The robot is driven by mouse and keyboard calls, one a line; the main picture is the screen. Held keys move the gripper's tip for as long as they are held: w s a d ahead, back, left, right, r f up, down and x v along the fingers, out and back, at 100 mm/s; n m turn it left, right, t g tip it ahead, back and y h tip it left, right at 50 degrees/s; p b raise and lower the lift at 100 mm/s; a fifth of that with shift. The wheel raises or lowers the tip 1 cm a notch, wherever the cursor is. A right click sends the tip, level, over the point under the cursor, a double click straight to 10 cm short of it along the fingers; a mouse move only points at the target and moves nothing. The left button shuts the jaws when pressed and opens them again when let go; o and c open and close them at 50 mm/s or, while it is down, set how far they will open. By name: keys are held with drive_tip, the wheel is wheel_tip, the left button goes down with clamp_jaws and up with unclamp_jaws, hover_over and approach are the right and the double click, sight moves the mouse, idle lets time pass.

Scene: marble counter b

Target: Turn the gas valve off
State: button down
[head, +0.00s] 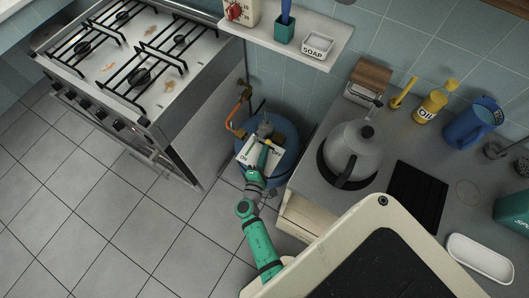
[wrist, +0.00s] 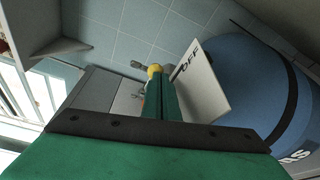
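A blue gas cylinder (head: 287,160) stands on the floor between the stove and the counter; it also fills the right of the wrist view (wrist: 235,85). A white card (head: 246,156) with lettering sits at its top; in the wrist view the card (wrist: 203,90) reads OFF. A grey valve fitting (head: 264,129) is on top of the cylinder. A small yellow part (wrist: 154,71) shows at my fingertips. My green gripper (head: 265,152) is over the cylinder top, beside the card. Its fingers look together. I cannot tell whether they touch the yellow part, and they hide some of the valve.
An orange hose (head: 235,115) runs from a wall fitting toward the cylinder. The stove (head: 135,60) is at left. The counter at right holds a kettle (head: 352,150). A shelf (head: 290,38) juts out above. Tiled floor (head: 90,220) is free at front left.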

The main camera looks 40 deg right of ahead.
drive_tip(key=v, duration=1)
drive_tip(key=shift+s+a, duration=0.25)
drive_tip(key=shift+a, duration=0.05)
drive_tip(key=s+a+f+m+y, duration=0.2)
drive_tip(key=s+a+f+y, duration=0.3)
drive_tip(key=s, duration=0.3)
drive_tip(key=s+a+r+m+y, duration=0.2)
drive_tip(key=s+a+r+y, duration=0.35)
drive_tip(key=a, duration=0.45)
drive_tip(key=s+a+r+m+t+y, duration=0.1)
drive_tip(key=a+r+m, duration=0.1)
drive_tip(key=r, duration=0.5)
drive_tip(key=s+a+r+m+t+y, duration=0.1)
drive_tip(key=s+a+r+m+t, duration=0.1)
drive_tip(key=r, duration=0.6)
drive_tip(key=s+a+r+m+t+y, duration=0.1)
drive_tip(key=s+a+r+m+t, duration=0.1)
drive_tip(key=r, duration=0.5)
drive_tip(key=shift+r+m, duration=0.3)
